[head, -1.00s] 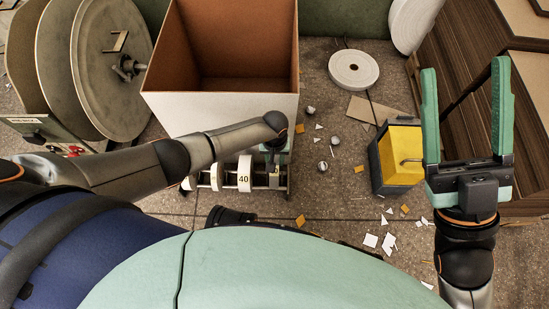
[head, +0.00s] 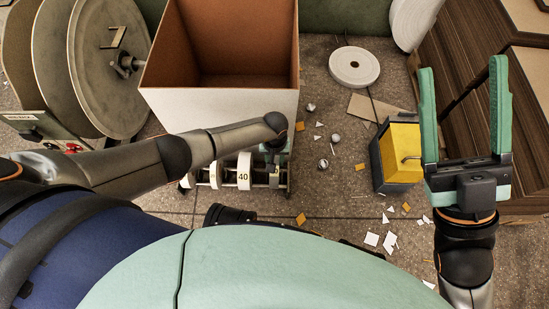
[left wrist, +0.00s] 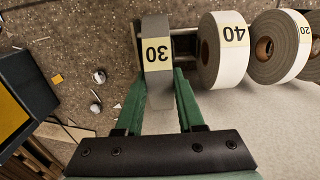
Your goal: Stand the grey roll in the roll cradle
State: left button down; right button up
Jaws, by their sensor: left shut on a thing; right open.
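The grey roll (left wrist: 158,68), with a pale label reading 30, is between the fingers of my left gripper (left wrist: 160,80) in the left wrist view. That gripper is shut on it. The roll cradle (left wrist: 181,42) has metal rails that pass behind the grey roll; it also shows in the head view (head: 287,183). The grey roll is at the cradle's right end in the head view, mostly hidden by my left wrist. I cannot tell whether it rests on the rails. My right gripper (head: 462,85) is open and empty, at the right of the head view.
A roll marked 40 (left wrist: 223,50) and a roll marked 20 (left wrist: 281,46) stand in line beside the grey roll. A large open box (head: 222,107) stands behind the cradle.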

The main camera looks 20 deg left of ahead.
pick_arm(q)
jog(key=shift+f, duration=1.2)
pick_arm(e)
jog(key=shift+f, duration=0.15)
pick_arm(q)
jog(key=shift+c, duration=2.2)
grip_release()
notch_tip(320, 180, up, 12)
jog(key=p, duration=0.8)
jog(key=shift+f, duration=0.25)
jog(key=shift+r+p, duration=0.3)
jog(key=shift+r, duration=0.15)
pick_arm(e)
notch_tip(320, 180, up, 10)
jog(key=d, duration=0.1)
jog(key=shift+s+f+t, duration=0.2)
jog(key=shift+t, duration=0.1)
